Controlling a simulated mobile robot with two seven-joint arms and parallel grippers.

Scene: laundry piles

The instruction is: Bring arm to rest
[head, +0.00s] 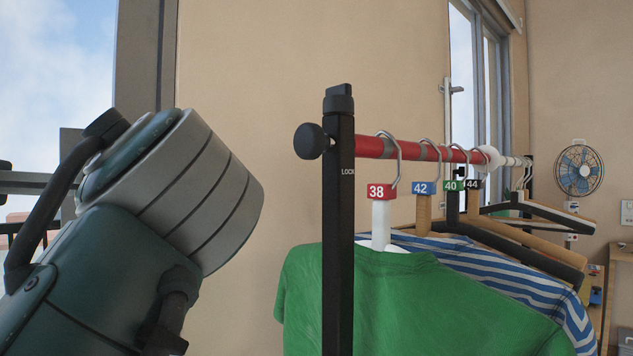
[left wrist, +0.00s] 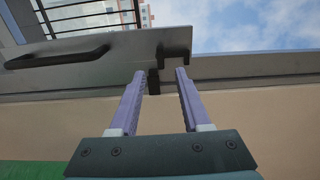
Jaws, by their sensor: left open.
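My left arm rises at the left of the head view, close to the camera; its gripper fingers are not visible there. In the left wrist view my left gripper (left wrist: 162,82) is open, with two purple fingers apart and nothing between them. Beyond the fingertips are a grey window frame (left wrist: 225,68), a dark handle (left wrist: 58,58) and sky. My right gripper is in neither view.
A clothes rack with a black post (head: 338,210) and red rail (head: 368,147) stands right of my left arm. A green shirt (head: 410,305) and a blue-striped shirt (head: 490,265) hang on it, with several more hangers. A fan (head: 579,170) is on the far wall.

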